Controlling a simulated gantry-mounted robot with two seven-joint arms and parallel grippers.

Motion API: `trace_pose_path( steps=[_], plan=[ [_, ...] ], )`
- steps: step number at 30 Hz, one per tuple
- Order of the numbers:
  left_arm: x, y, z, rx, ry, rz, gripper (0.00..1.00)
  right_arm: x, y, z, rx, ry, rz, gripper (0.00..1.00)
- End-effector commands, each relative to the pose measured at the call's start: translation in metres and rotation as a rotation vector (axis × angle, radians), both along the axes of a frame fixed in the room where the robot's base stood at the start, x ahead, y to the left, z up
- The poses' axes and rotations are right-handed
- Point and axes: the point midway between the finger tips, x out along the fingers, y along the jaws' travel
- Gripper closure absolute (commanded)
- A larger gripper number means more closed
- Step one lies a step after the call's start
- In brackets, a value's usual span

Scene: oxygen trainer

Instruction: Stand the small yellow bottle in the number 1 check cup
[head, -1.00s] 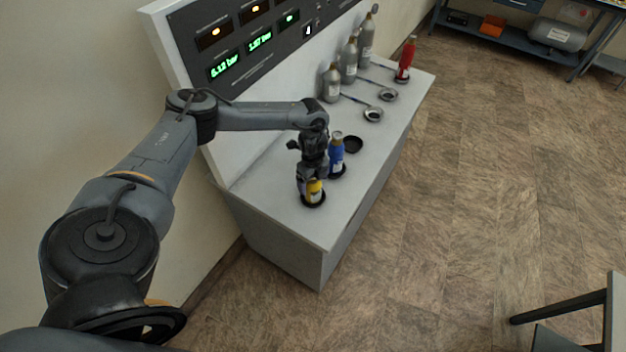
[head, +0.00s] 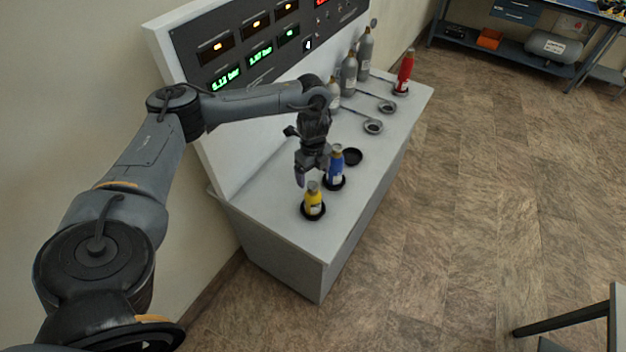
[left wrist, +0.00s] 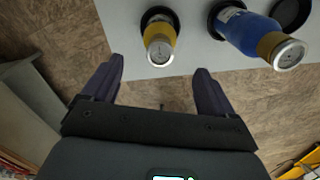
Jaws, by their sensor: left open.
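The small yellow bottle (head: 314,201) stands upright in a black cup (head: 303,214) near the front end of the bench top. In the left wrist view the yellow bottle (left wrist: 159,45) shows from above, beyond the fingers. My left gripper (head: 306,172) is above and behind the bottle, open and empty. The fingers in the left wrist view (left wrist: 155,85) are spread wide, apart from the bottle. No cup number is readable. My right gripper is not in view.
A blue bottle (head: 336,164) stands in another black cup close to my left gripper. An empty black cup (head: 352,157) is beside it. Grey bottles (head: 348,75) and a red bottle (head: 404,72) stand farther back. A display panel (head: 260,45) rises along the left.

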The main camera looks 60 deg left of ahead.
Motion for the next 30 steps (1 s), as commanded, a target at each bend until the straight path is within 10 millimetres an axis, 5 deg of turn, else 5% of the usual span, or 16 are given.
trace_pose_path(
  steps=[3,8,11,16,18,22,26,30],
  plan=[
    [0.002,-0.003,0.012,-0.001,-0.006,-0.008,0.13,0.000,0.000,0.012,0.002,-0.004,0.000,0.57],
    [0.016,-0.040,-0.006,-0.003,-0.048,-0.091,0.13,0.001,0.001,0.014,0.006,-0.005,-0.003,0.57],
    [0.030,-0.093,-0.030,-0.023,-0.119,-0.185,0.13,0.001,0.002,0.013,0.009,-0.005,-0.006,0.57],
    [0.042,-0.231,-0.067,-0.124,-0.316,-0.309,0.13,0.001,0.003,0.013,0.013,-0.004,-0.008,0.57],
    [0.038,-0.290,-0.070,-0.188,-0.408,-0.302,0.13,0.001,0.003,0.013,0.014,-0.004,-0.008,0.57],
    [0.023,-0.373,-0.058,-0.299,-0.545,-0.187,0.13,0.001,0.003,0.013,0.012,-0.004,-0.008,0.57],
    [0.003,-0.412,-0.033,-0.378,-0.619,0.047,0.13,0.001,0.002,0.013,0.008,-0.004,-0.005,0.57],
    [-0.024,-0.403,-0.015,-0.398,-0.605,0.384,0.13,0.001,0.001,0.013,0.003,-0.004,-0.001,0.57]
  ],
)
